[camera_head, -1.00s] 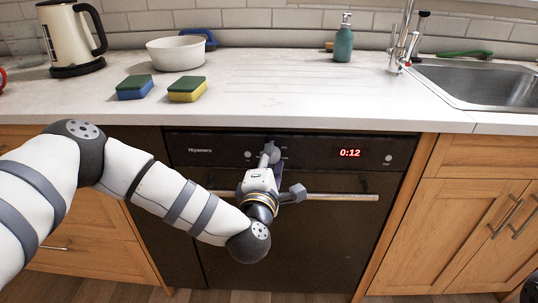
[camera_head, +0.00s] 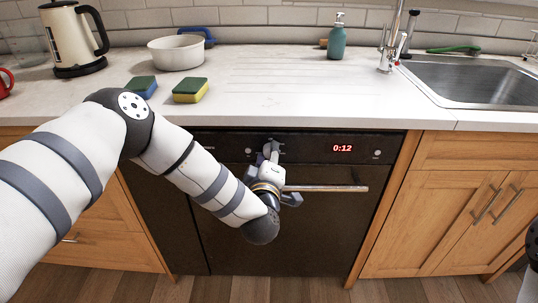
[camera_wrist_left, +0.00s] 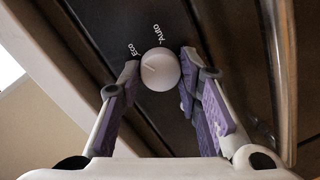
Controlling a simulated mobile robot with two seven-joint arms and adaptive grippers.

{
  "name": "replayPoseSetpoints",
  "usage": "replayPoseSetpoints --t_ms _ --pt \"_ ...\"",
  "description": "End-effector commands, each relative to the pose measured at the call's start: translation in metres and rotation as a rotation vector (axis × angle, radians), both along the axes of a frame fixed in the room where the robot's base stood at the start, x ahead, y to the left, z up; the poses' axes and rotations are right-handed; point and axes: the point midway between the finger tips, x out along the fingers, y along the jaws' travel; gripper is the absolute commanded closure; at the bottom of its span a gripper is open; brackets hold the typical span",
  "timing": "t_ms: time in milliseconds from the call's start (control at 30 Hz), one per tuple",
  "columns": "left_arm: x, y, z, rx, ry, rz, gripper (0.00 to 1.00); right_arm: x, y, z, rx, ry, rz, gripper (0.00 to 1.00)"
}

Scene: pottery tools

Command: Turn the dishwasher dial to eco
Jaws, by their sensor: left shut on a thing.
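The dishwasher dial (camera_wrist_left: 160,69) is a round, pale knob on the dark front panel in the left wrist view. A short line shows on the left part of its face. The label Eco (camera_wrist_left: 133,49) is printed up and left of it, and the label Auto (camera_wrist_left: 157,33) above it. My left gripper (camera_wrist_left: 159,68) is shut on the dial, one purple-padded finger on each side. In the head view, my left gripper (camera_head: 269,152) is at the panel and hides the dial.
The dishwasher (camera_head: 290,235) has a red display reading 0:12 (camera_head: 342,148) and a bar handle (camera_head: 335,188) just below the panel. The counter above holds a kettle (camera_head: 72,38), a white bowl (camera_head: 176,53), two sponges and a soap bottle (camera_head: 337,40).

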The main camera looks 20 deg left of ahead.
Motion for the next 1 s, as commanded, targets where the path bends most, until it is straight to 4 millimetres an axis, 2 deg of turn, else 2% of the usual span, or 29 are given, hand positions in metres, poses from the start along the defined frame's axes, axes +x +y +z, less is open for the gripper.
replayPoseSetpoints --t_ms 567,600,667,700,1000 --pt "0.0005 0.0001 0.0014 0.03 0.005 0.0 0.96 0.0017 -0.0001 0.0017 0.0 -0.006 -0.001 0.62" --pt "0.0005 0.0001 0.0014 0.03 0.005 0.0 0.64 0.0017 -0.0001 0.0017 0.0 -0.006 0.0 0.62" --pt "0.0005 0.0001 0.0014 0.029 0.005 0.001 0.5 0.0017 -0.0001 0.0017 0.0 -0.006 0.0 0.62" --pt "0.0004 0.0 0.0012 0.029 0.006 0.001 0.48 0.0017 -0.0001 0.0017 0.0 -0.006 -0.001 0.62" --pt "-0.0029 -0.0011 0.0003 0.029 0.009 -0.001 0.48 0.0016 -0.0001 0.0015 0.0 -0.005 -0.001 0.62"
